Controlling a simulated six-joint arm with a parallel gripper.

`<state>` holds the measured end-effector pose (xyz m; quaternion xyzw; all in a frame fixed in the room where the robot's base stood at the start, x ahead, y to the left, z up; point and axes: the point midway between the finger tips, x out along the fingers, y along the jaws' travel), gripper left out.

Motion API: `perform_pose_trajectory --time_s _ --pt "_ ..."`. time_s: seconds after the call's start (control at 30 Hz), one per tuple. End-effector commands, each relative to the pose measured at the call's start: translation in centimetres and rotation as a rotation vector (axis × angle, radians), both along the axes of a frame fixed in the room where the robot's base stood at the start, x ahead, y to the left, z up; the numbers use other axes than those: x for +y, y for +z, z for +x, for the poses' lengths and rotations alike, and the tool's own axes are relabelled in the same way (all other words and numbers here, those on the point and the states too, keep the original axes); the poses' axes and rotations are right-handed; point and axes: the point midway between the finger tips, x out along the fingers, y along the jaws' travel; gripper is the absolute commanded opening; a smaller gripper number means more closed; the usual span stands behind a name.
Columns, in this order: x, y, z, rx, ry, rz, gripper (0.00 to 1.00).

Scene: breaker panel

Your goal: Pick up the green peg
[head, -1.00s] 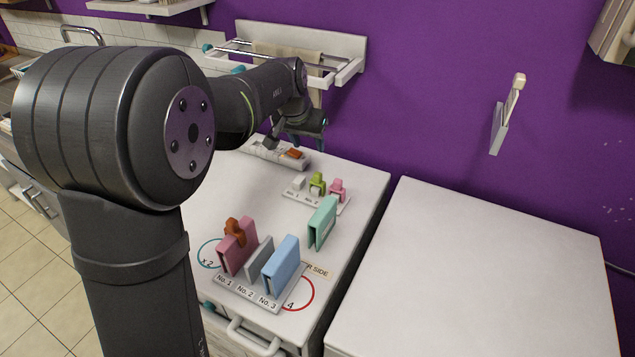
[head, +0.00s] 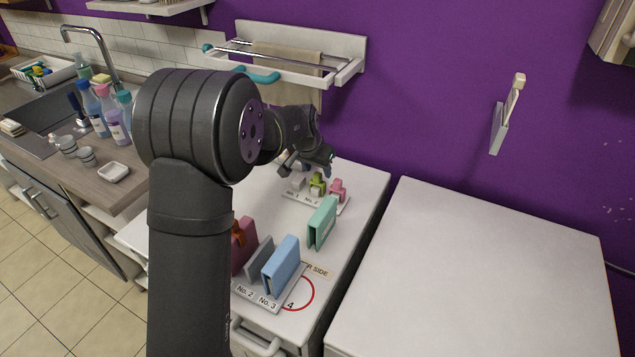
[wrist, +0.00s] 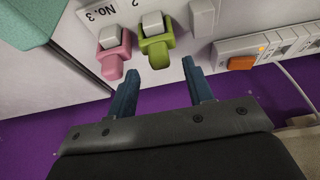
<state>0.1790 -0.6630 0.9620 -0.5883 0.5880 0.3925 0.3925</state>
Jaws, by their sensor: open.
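The green peg (head: 317,184) stands on a small labelled white plate (head: 322,203) near the back of the white counter, between a white piece (head: 298,183) and a pink peg (head: 338,189). In the wrist view the green peg (wrist: 156,47) sits around a light grey block, with the pink peg (wrist: 113,52) to its left. My gripper (wrist: 160,72) is open and empty; its blue fingertips point toward the plate, with the green peg just beyond them and slightly left of the gap's middle. In the head view my gripper (head: 318,168) is just behind the peg row.
A power strip (wrist: 262,47) with an orange switch lies close to the right finger. Green (head: 322,222), blue (head: 281,265), grey and dark red upright blocks stand nearer the front. A clear white surface (head: 480,270) lies to the right.

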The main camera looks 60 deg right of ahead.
Motion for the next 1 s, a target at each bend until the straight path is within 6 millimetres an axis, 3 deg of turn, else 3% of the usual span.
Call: perform_pose_trajectory --time_s 0.33,0.6,0.77,1.0 --pt "-1.2 -4.3 0.1 0.0 0.001 0.002 0.47" --pt "-1.4 -4.8 0.2 -0.001 0.001 0.0 0.47" --pt "-1.4 -4.8 0.2 -0.001 0.001 0.001 0.2" --pt "-1.4 -4.7 0.2 -0.001 0.002 0.0 0.2"
